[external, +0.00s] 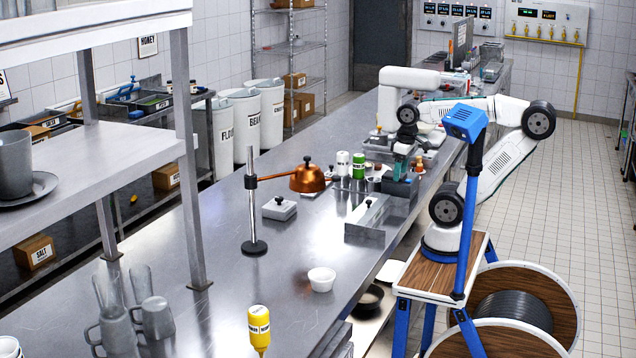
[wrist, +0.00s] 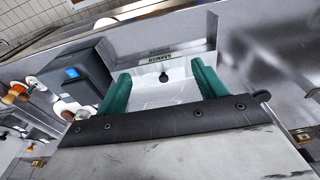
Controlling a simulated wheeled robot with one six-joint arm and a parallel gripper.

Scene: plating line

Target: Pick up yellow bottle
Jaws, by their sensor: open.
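A white lidded container with a dark knob (wrist: 164,77) lies beyond the fingers. The yellow bottle is not in the wrist view.
Counter around the bowl is clear.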

